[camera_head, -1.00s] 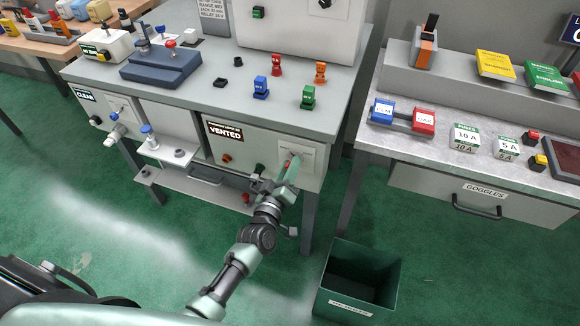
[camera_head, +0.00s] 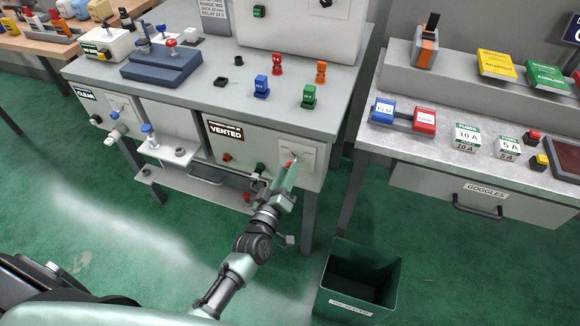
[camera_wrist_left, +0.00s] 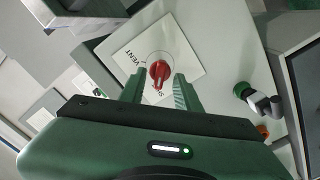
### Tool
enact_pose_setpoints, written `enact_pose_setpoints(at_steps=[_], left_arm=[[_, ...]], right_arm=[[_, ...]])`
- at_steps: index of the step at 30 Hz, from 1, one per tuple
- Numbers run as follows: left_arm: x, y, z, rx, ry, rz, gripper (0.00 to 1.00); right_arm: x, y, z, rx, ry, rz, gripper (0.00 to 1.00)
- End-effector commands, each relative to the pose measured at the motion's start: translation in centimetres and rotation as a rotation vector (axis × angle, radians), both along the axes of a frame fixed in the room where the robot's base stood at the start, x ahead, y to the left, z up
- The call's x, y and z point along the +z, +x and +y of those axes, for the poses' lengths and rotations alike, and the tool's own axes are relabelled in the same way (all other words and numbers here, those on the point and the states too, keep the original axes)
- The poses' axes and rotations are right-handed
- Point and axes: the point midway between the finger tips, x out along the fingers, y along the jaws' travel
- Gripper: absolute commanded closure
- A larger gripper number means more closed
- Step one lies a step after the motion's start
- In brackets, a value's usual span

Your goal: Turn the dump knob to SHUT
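The red dump knob (camera_wrist_left: 159,70) sits on a white plate (camera_wrist_left: 185,45) on the cabinet front. In the left wrist view its narrow grip points down the picture, toward lettering that starts "SH", partly hidden. The word "VENT" stands on its left. My left gripper (camera_wrist_left: 156,90) is open, with one finger on each side of the knob's lower end; I cannot tell whether they touch it. In the head view the left gripper (camera_head: 288,174) is at the white plate (camera_head: 306,153) on the panel, right of the "VENTED" sign (camera_head: 226,132). My right gripper is not in view.
A small dark knob (camera_head: 260,168) and a red button (camera_head: 247,197) are left of the gripper. A shelf (camera_head: 195,185) juts out below the panel. A green bin (camera_head: 358,282) stands on the floor at right. The floor in front is clear.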

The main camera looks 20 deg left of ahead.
Motion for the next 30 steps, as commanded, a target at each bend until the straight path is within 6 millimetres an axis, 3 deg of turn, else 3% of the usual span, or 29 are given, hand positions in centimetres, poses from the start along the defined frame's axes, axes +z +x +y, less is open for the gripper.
enact_pose_setpoints(at_steps=[4,10,27,30], left_arm=[[-0.1,-2.8,0.1,0.001,0.001,0.002,0.67],[-0.1,-4.9,0.2,0.000,0.001,0.001,0.67],[0.0,-5.2,0.2,-0.001,0.000,0.001,0.67],[-1.0,-5.4,0.1,-0.006,0.014,0.022,0.67]], right_arm=[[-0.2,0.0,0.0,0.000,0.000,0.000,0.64],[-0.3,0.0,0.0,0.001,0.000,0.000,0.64],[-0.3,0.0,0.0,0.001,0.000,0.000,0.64],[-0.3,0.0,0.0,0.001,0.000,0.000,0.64]])
